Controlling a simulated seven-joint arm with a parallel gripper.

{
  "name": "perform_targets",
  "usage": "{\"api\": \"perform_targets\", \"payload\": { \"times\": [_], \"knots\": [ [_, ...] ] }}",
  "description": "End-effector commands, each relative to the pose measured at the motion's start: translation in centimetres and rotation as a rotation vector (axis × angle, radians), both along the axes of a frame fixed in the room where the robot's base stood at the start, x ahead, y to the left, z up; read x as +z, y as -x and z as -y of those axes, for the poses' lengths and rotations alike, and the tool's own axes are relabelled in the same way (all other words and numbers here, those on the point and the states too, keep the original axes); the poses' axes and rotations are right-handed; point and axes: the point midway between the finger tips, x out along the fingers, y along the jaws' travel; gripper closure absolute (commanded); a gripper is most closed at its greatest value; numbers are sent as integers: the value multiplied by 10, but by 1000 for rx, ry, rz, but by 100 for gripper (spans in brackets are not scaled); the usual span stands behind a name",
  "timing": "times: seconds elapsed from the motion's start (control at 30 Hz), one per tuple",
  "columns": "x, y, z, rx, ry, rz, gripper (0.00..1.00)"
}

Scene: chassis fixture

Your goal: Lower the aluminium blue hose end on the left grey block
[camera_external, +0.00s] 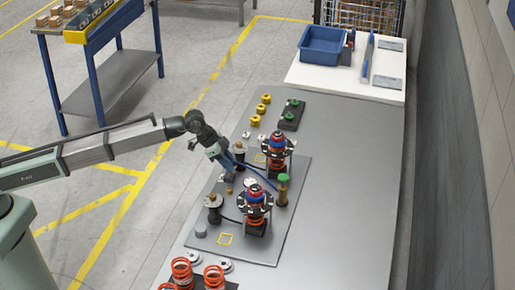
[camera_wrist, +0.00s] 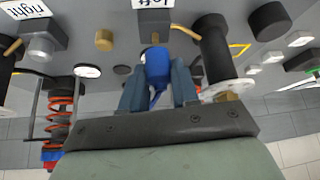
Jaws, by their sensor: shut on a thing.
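My gripper (camera_wrist: 158,85) is shut on the blue hose end (camera_wrist: 158,62), which sits between its two fingers. In the wrist view the hose end points at the grey block (camera_wrist: 151,27) that carries the upside-down "left" label (camera_wrist: 153,4). The hose end overlaps the block's lower edge in that view; I cannot tell whether they touch. In the external view my gripper (camera_external: 222,158) is low over the far left part of the plate. The blue hose (camera_external: 259,178) arcs from it to the right. The fingers and hose end hide much of the contact area.
Another grey block (camera_wrist: 45,33) stands beside the "right" label (camera_wrist: 25,9). A black post (camera_wrist: 213,48) stands close to my fingers. Orange spring units (camera_external: 276,152) and a green-capped brass post (camera_external: 283,188) stand on the plate (camera_external: 262,258). The bench's right side is clear.

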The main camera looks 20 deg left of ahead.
Motion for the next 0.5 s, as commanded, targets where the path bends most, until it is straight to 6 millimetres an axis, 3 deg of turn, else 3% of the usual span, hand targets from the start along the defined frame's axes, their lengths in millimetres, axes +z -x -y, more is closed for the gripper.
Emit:
{"api": "perform_targets", "payload": {
  "times": [0.5],
  "knots": [
    [-17, 0, 0, 0, 0, 0, 100]
  ]
}}
